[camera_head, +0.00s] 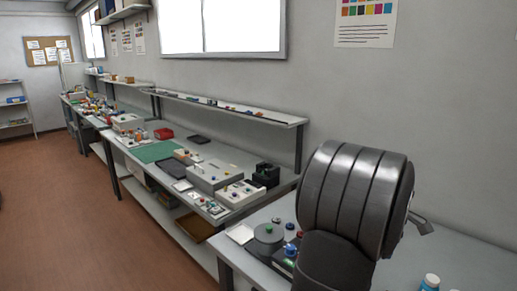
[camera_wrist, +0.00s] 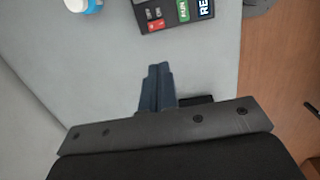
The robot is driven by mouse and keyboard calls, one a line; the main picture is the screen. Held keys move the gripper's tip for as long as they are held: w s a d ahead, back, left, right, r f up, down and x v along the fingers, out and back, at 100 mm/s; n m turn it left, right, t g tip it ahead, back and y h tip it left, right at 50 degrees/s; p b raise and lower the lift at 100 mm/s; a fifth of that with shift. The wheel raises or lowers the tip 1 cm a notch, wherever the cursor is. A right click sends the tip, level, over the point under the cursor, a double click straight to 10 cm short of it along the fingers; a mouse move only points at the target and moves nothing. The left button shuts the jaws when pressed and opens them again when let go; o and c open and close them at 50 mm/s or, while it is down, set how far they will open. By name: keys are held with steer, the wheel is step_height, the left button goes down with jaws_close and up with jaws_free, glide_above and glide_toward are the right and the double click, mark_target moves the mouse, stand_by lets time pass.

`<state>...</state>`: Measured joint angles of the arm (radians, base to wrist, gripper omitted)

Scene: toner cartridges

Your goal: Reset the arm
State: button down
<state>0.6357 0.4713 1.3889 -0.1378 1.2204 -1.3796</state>
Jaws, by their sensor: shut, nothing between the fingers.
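My gripper shows in the wrist view (camera_wrist: 158,68). Its two dark blue fingers lie together, shut with nothing between them, above the grey bench top (camera_wrist: 90,80). In the head view my dark, ribbed arm fills the right foreground over the near bench, and the gripper's fingers cannot be made out there. How high the fingertips are above the bench is hard to tell.
A dark control box with red and green labels (camera_wrist: 175,12) lies beyond the fingers, and a white bottle with a blue label (camera_wrist: 82,5) to its left. In the head view, a round grey device (camera_head: 267,236) stands beside my arm. Benches line the wall; the brown floor (camera_head: 80,210) is open.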

step_height(320, 180, up, 6)
steer(key=a+h, duration=0.1)
steer(key=a, duration=0.1)
steer(key=shift+a+f, duration=0.2)
steer(key=shift+w, duration=0.1)
steer(key=c, duration=0.8)
jaws_free()
steer(key=o, duration=0.3)
steer(key=shift+s+d, duration=0.2)
steer(key=o, duration=0.5)
steer(key=s+d+r+y, duration=0.1)
steer(key=s+d, duration=0.6)
steer(key=s, duration=0.2)
steer(key=shift+s+d, duration=0.25)
steer(key=shift+d, duration=0.1)
steer(key=s+d+r+y, duration=0.2)
steer(key=s+d, duration=0.3)
steer(key=s, duration=0.6)
step_height(320, 180, down, 10)
steer(key=shift+f, duration=0.15)
